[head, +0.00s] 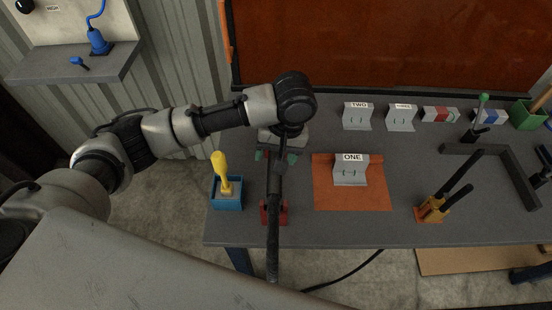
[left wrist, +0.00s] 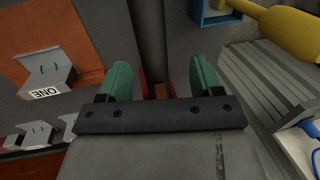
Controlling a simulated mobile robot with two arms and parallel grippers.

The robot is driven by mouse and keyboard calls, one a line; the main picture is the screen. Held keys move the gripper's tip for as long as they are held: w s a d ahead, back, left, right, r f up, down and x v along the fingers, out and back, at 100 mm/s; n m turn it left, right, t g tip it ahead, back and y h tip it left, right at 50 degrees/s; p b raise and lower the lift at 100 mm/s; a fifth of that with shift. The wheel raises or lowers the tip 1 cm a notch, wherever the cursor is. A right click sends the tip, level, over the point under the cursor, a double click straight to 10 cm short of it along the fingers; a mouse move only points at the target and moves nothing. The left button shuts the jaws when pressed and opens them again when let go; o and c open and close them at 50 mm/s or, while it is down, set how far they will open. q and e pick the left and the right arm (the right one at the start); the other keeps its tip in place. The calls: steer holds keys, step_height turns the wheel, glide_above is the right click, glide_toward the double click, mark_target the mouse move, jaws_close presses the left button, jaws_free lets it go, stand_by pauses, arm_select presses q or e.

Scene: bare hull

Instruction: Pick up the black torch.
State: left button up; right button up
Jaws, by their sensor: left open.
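The black torch (head: 273,198) stands in a red holder (head: 283,215) near the front edge of the grey bench. A black hose or handle runs from it down past that edge. My left gripper (head: 275,156) is over the bench just behind the torch, with green fingertips apart. In the left wrist view, a dark long shape, likely the torch (left wrist: 151,45), runs between the open fingers (left wrist: 161,80), with red parts of the holder beyond. Contact cannot be told. The gripper and wrist hide the torch's upper end. My right gripper is not in view.
A blue box (head: 228,200) with a yellow-handled tool stands close left of the torch. An orange mat (head: 330,199) with a grey bracket marked ONE (head: 350,176) lies to the right. More brackets line the back.

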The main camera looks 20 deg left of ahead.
arm_select(q)
steer(key=shift+s+a+f, duration=0.15)
steer(key=shift+f, duration=0.5)
steer(key=f, duration=0.2)
steer(key=w+f+p, duration=0.1)
steer(key=f, duration=0.1)
steer(key=shift+w+a+f, duration=0.15)
steer(key=shift+a+f, duration=0.05)
steer(key=shift+f, duration=0.05)
steer(key=shift+a+f, duration=0.1)
steer(key=shift+f, duration=0.3)
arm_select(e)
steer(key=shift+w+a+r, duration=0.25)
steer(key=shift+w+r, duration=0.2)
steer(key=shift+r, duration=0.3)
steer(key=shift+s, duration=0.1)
arm_select(q)
steer(key=shift+c, duration=1.1)
steer(key=shift+r, duration=0.1)
jaws_close()
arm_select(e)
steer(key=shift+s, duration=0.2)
